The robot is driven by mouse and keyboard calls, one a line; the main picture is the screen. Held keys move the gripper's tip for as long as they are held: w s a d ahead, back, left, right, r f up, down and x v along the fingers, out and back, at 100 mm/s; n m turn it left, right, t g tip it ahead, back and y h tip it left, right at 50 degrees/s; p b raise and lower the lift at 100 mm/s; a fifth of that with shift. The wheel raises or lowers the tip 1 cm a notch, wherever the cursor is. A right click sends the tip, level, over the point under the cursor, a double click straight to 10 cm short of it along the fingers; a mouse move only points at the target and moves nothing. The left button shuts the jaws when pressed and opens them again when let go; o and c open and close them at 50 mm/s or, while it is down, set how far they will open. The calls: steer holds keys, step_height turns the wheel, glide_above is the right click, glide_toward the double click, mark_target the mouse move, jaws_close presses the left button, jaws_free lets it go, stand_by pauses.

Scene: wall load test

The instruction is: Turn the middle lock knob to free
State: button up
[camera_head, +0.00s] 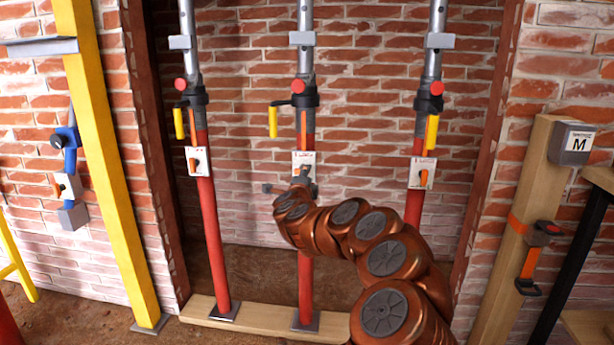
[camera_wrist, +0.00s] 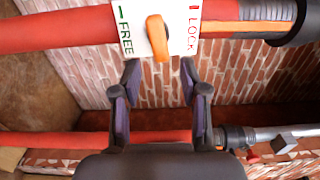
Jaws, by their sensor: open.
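In the wrist view the plate (camera_wrist: 131,40) reads FREE on the left and LOCK on the right. Its orange knob (camera_wrist: 158,40) lies between the two words, its bar running roughly across the post; I cannot tell which setting it marks. My gripper (camera_wrist: 160,78) is open and empty. Its two fingertips are below the knob in the wrist view, one to each side, and appear apart from it.
Similar red props with knob plates stand left (camera_head: 197,160) and right (camera_head: 422,174). A yellow handle (camera_head: 273,122) hangs above the middle plate. A wooden sill (camera_head: 255,318) runs along the floor. A yellow post (camera_head: 110,160) and a wooden post (camera_head: 530,200) flank the opening.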

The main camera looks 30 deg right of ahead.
mark_target(300, 171)
steer(key=v, duration=0.7)
steer(key=shift+o, duration=0.4)
steer(key=shift+w+f, duration=0.1)
steer(key=shift+o, duration=1.7)
steer(key=shift+d+r+n+p, duration=0.2)
steer(key=shift+r+n+p, duration=0.2)
steer(key=shift+o, duration=1.3)
steer(key=n, duration=0.1)
steer(key=r+p, duration=0.1)
steer(key=n+p, duration=0.1)
steer(key=shift+w+d+r+n, duration=0.3)
steer(key=shift+d+r, duration=0.1)
steer(key=shift+w+d+f+n+p, duration=0.35)
steer(key=shift+w+d+n+p, duration=0.5)
steer(key=shift+w+n+p, duration=1.35)
steer(key=shift+w+d+f+n+p, duration=0.3)
steer(key=shift+w+d+n+p, duration=0.65)
steer(key=shift+n, duration=2.3)
steer(key=shift+w+d+f+n+p, duration=0.35)
steer(key=shift+w+d+n+p, duration=0.4)
steer(key=shift+w+n+p, duration=1.45)
